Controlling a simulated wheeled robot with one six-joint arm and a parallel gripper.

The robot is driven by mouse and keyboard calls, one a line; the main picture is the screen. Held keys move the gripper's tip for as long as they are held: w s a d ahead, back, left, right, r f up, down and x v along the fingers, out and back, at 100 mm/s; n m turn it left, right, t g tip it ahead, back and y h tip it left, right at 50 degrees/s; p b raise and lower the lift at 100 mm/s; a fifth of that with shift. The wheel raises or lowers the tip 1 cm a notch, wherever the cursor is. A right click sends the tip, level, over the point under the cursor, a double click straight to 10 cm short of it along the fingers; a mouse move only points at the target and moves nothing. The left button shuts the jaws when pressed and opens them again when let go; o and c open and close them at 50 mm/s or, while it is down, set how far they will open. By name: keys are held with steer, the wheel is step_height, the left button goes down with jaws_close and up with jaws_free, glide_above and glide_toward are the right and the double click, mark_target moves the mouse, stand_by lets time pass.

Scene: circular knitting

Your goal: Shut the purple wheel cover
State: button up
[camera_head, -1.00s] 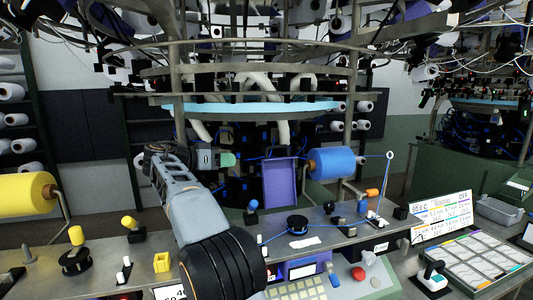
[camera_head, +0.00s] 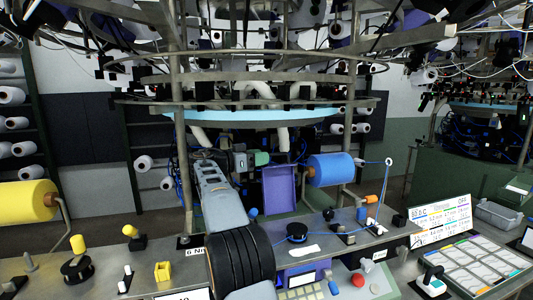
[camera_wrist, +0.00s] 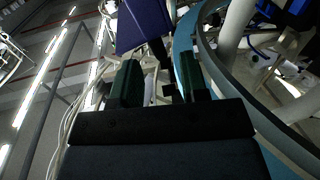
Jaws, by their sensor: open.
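The purple wheel cover (camera_head: 279,190) is a shallow panel with raised edges on the machine's front, left of the blue yarn cone. It appears swung down, with its inner face toward me. My gripper (camera_head: 262,158) is just above the cover's upper left edge in the head view, seen from the side. In the wrist view, its two dark green fingers (camera_wrist: 160,84) are apart with nothing held between them. A dark blue-purple block (camera_wrist: 143,22) shows beyond the fingers there; I cannot tell whether it is the cover. Contact with the cover cannot be made out.
A metal shelf (camera_head: 340,236) with a black spool (camera_head: 296,231) and small posts lies below. The light-blue machine ring (camera_head: 265,116) and white tubes are above. A yellow cone (camera_head: 28,200) is at the left.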

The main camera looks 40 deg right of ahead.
steer(key=shift+p+x, duration=0.35)
steer(key=shift+x, duration=1.05)
jaws_close()
